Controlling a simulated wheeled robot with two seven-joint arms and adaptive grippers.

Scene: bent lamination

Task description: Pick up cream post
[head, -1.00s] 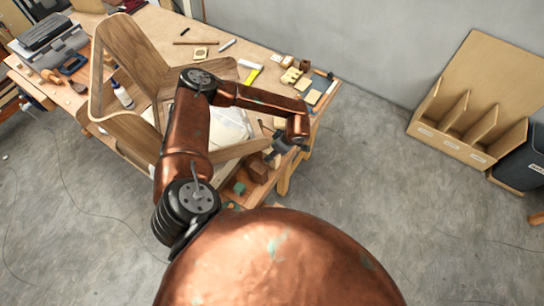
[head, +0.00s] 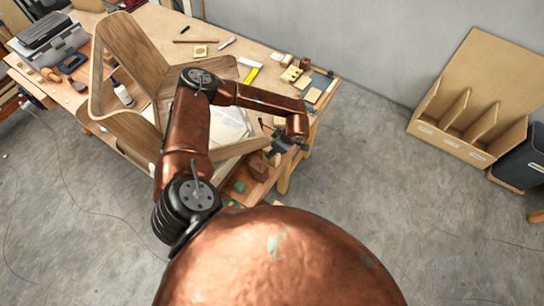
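My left arm reaches over the workbench, and its dark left gripper (head: 278,146) hangs over the bench's right end. The gripper is small and partly hidden by my wrist, so I cannot tell whether its fingers are open or shut. A small cream piece (head: 275,159) shows just below the gripper, close to a brown block (head: 258,167). It may be the cream post, but its shape is too small to tell. I cannot tell whether the gripper touches it. My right gripper is not in view.
A bent-wood chair (head: 135,65) stands on the workbench (head: 215,22), left of my arm. Small wooden pieces (head: 292,75), a yellow strip (head: 251,76) and tools lie along the bench. A wooden divider rack (head: 455,138) stands at right. The floor between is clear.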

